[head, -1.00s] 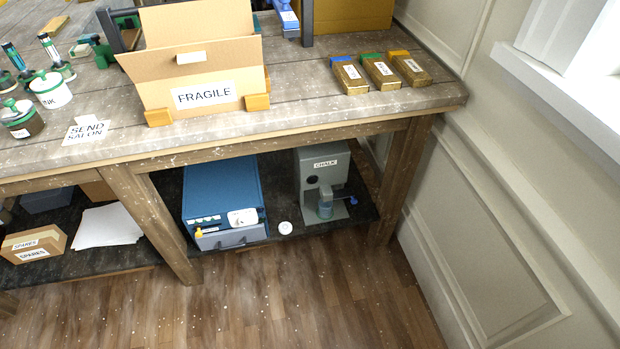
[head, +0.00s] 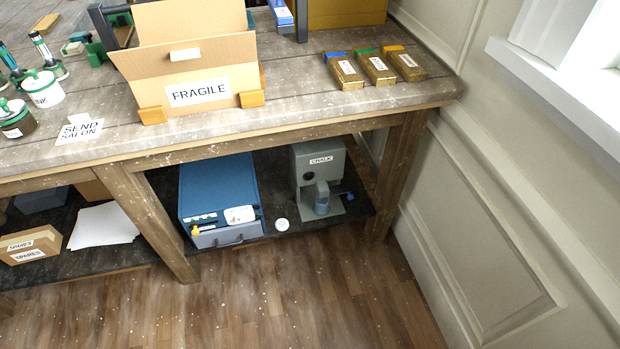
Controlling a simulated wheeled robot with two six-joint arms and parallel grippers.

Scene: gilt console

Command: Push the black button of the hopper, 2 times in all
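The hopper (head: 327,159) is a grey machine labelled "CHALK". It stands upright on the dark lower shelf under the right end of the table. A small dark round spot, which looks like its black button (head: 308,177), is on the front at the left, below the label. Neither of my grippers is in view.
A blue box with a drawer (head: 220,190) stands left of the hopper, with a small white round thing (head: 281,224) between them. A table leg (head: 398,175) stands to the right. The tabletop (head: 300,110) overhangs the shelf. The wooden floor in front (head: 290,290) is clear.

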